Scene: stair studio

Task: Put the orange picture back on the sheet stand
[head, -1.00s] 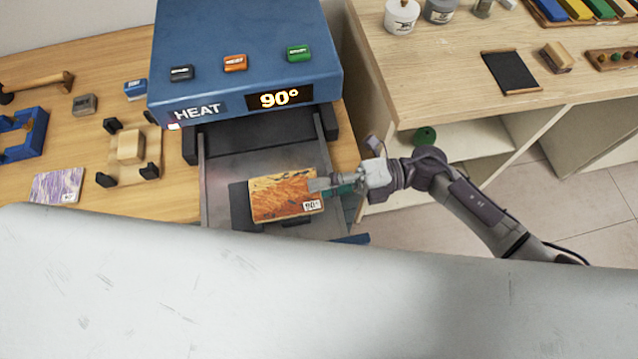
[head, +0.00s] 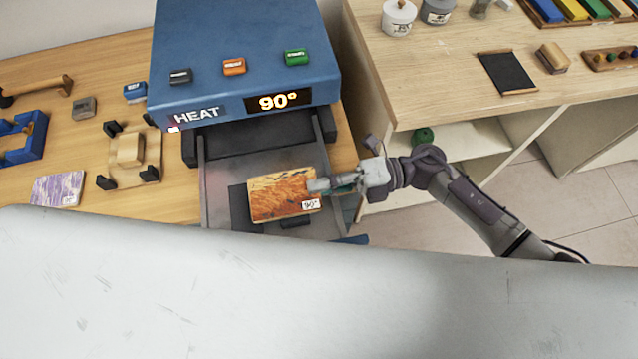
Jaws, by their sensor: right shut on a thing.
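The orange picture (head: 280,193), a small panel with a "90°" label at its lower right, is over the pulled-out grey tray (head: 218,165) of the blue heater. My right gripper (head: 322,186) comes in from the right and is shut on the picture's right edge. Whether the picture touches the tray or is held just above it, I cannot tell. A wooden block stand with black clips (head: 128,150) is on the bench left of the heater; I cannot tell if it is the sheet stand. My left gripper does not show.
The blue heater (head: 245,50) reads 90° and has several buttons on top. A purple picture (head: 57,188) lies on the wooden bench at left, near a blue frame (head: 20,140). A shelf unit (head: 440,70) stands at right. My pale body covers the bottom.

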